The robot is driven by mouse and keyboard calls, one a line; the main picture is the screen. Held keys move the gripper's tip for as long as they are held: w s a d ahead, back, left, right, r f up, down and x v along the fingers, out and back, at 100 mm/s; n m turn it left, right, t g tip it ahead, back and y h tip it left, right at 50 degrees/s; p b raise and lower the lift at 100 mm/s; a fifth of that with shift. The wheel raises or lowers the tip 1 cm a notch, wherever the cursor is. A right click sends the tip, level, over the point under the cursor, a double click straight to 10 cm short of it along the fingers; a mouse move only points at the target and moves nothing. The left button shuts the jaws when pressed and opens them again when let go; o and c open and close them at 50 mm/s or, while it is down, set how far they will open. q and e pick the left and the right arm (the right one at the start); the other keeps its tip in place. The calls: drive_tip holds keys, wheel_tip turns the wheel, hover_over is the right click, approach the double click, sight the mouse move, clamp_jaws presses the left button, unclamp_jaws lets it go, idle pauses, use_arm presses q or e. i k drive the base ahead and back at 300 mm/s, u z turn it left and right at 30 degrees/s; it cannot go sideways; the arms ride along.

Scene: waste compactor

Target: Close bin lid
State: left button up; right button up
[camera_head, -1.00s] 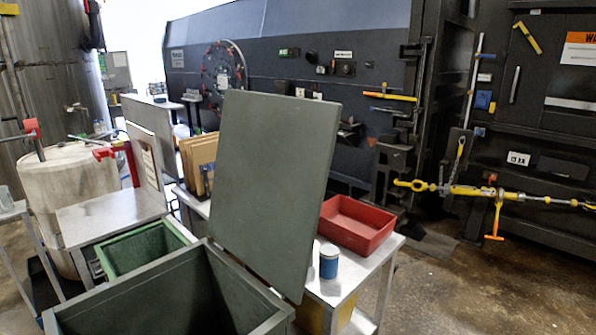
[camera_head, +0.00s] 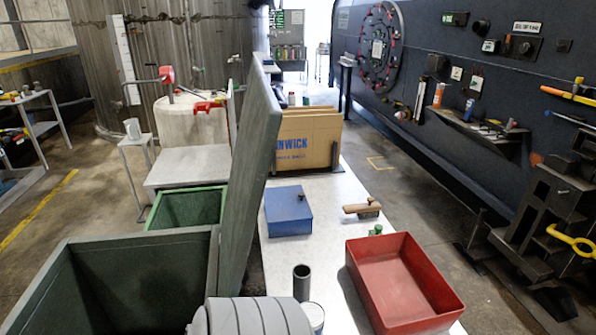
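The large grey-green bin (camera_head: 70,262) stands open at the lower left, with its dark inside showing. Its flat lid (camera_head: 250,170) stands raised and nearly upright along the bin's right side, seen almost edge-on. A grey ribbed, rounded part (camera_head: 250,318), which looks like one of my arm links, shows at the bottom centre, in front of the lid's lower end. No fingertips of either gripper show in this view, so neither hand is seen at the lid.
Right of the lid, a pale table (camera_head: 330,205) holds a red tray (camera_head: 402,278), a blue box (camera_head: 288,212), a dark cylinder (camera_head: 302,282) and a cardboard box (camera_head: 310,140). A smaller green bin (camera_head: 185,208) stands behind. Open floor shows at left.

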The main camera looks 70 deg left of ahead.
sight(262, 117)
drive_tip(key=i, duration=0.55)
drive_tip(key=u, duration=3)
